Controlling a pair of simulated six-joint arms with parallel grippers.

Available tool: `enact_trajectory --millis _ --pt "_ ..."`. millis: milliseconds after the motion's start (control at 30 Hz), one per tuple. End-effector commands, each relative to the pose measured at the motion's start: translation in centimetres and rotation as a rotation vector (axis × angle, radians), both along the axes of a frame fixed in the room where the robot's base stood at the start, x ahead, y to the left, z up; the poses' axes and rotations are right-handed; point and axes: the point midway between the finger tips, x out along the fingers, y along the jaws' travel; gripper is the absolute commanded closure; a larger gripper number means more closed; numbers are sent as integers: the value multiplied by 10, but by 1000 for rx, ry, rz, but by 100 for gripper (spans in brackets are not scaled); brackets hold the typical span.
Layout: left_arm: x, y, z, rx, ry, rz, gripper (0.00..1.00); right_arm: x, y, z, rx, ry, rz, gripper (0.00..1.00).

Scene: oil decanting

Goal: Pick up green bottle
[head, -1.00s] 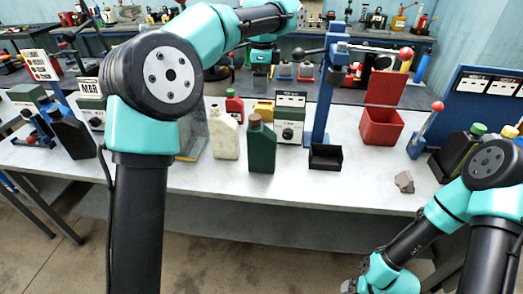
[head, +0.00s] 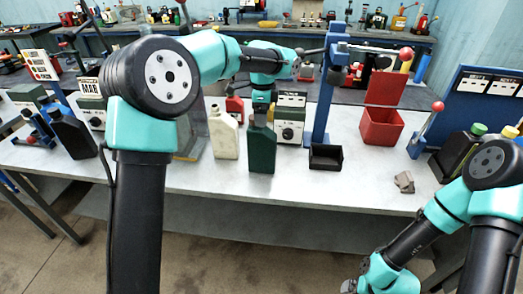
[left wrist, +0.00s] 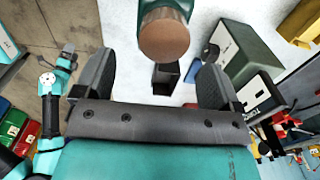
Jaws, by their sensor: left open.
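The green bottle (head: 262,150) stands upright on the white table, in the middle of the head view. My left gripper (head: 261,108) is directly above it, at the height of its cap. In the left wrist view, the brown cap (left wrist: 164,36) and a bit of the green body show between the two open fingers of the left gripper (left wrist: 160,72), with space on both sides. The fingers are not closed on it. My right arm is at the lower right of the head view; its gripper (head: 352,287) is cut off at the bottom edge.
A cream bottle (head: 223,134) stands just left of the green bottle. A white and green box (head: 290,118) stands behind it to the right. A black tray (head: 325,157), a blue press (head: 325,105) and a red bin (head: 381,125) are further right. The table front is clear.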

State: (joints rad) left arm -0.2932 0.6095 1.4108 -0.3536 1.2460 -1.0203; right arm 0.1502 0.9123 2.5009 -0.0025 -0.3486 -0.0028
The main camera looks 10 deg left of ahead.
Motion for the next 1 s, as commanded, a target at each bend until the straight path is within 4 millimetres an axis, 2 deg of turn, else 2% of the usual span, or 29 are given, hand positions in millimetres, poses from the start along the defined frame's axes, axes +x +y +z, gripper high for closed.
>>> enact_trajectory --millis 233,600,1000 --pt "0 0 -7 1 1 0 11 0 0 0 0 0 0 11" --pt "-1 1 -50 0 1 0 11 0 0 0 0 0 0 11" --pt "-1 1 -52 -1 -1 0 11 0 0 0 0 0 0 11"
